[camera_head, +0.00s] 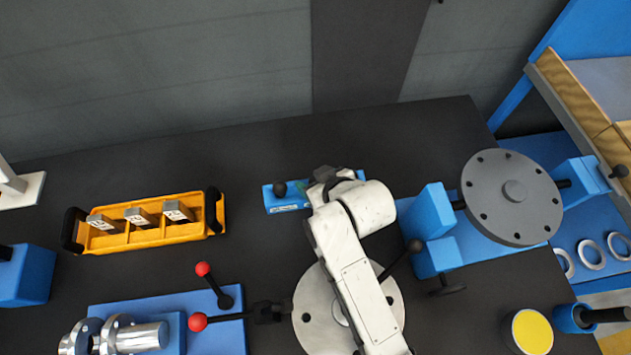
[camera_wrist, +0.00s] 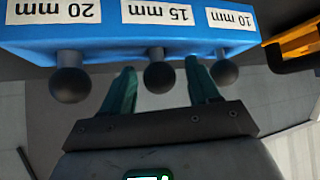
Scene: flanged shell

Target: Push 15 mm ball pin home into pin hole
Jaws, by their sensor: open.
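The 15 mm ball pin (camera_wrist: 159,77) is a black ball on a short stem at the middle of a blue pin block (camera_wrist: 110,43), beside its "15 mm" label. My gripper (camera_wrist: 160,68) is open, with one green finger on each side of this ball and small gaps between. A short length of stem shows between ball and block; the pin hole itself is hidden. The 20 mm ball pin (camera_wrist: 70,84) and the 10 mm ball pin (camera_wrist: 224,72) flank it. In the head view my arm covers most of the block (camera_head: 287,205).
An orange tray (camera_head: 150,238) with labelled blocks lies left. A grey flanged disc (camera_head: 512,197) sits in a blue fixture at right. A blue clamp with red knobs (camera_head: 198,322) is at front left. Dark table is clear behind the block.

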